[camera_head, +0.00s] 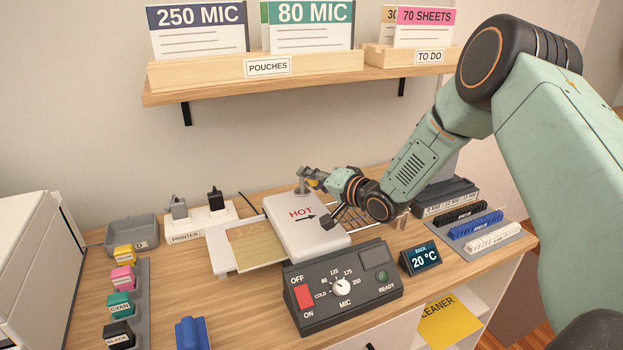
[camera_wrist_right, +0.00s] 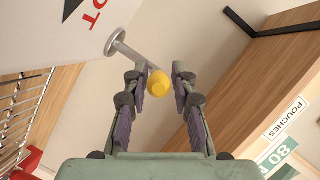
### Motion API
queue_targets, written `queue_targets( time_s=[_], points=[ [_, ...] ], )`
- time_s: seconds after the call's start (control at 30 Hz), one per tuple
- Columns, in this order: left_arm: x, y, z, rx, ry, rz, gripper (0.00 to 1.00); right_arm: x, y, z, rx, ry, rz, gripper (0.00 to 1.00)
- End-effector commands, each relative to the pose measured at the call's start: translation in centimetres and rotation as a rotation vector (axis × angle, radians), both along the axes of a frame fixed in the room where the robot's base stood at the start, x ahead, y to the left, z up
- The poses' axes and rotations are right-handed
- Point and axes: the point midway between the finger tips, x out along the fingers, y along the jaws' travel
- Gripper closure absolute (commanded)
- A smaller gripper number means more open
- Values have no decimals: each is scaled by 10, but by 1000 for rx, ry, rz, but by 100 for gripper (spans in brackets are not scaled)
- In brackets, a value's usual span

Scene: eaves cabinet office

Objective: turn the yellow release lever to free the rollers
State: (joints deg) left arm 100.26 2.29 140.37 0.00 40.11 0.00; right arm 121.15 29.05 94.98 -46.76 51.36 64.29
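The yellow release lever (camera_wrist_right: 159,83) has a round yellow knob on a grey arm, which runs to a round grey pivot post at the laminator. In the head view the grey post (camera_head: 301,181) stands at the back of the white laminator (camera_head: 297,237), marked HOT. My right gripper (camera_wrist_right: 158,74) has its fingers on both sides of the knob, near the tips. They look open, with a narrow gap; contact cannot be told. In the head view my right gripper (camera_head: 316,180) reaches over the laminator's back and largely hides the knob. My left gripper is not in view.
A dark control box (camera_head: 342,285) stands in front of the laminator, and a temperature display (camera_head: 420,258) beside it. A wire rack (camera_head: 352,217) lies right of the laminator. A wall shelf (camera_head: 270,82) with pouch packs hangs above. Coloured blocks stand at left.

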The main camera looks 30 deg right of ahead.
Motion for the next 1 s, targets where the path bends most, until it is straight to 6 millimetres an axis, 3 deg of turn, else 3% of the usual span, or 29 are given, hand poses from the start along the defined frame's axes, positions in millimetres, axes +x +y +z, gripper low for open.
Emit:
queue_targets(
  time_s=[0.27, 1.0],
  points=[
    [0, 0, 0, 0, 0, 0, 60, 0, 0, 1, 0, -1, 0, 100],
    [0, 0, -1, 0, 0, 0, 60, 3, -1, 2, 0, -5, -14, 100]
  ],
)
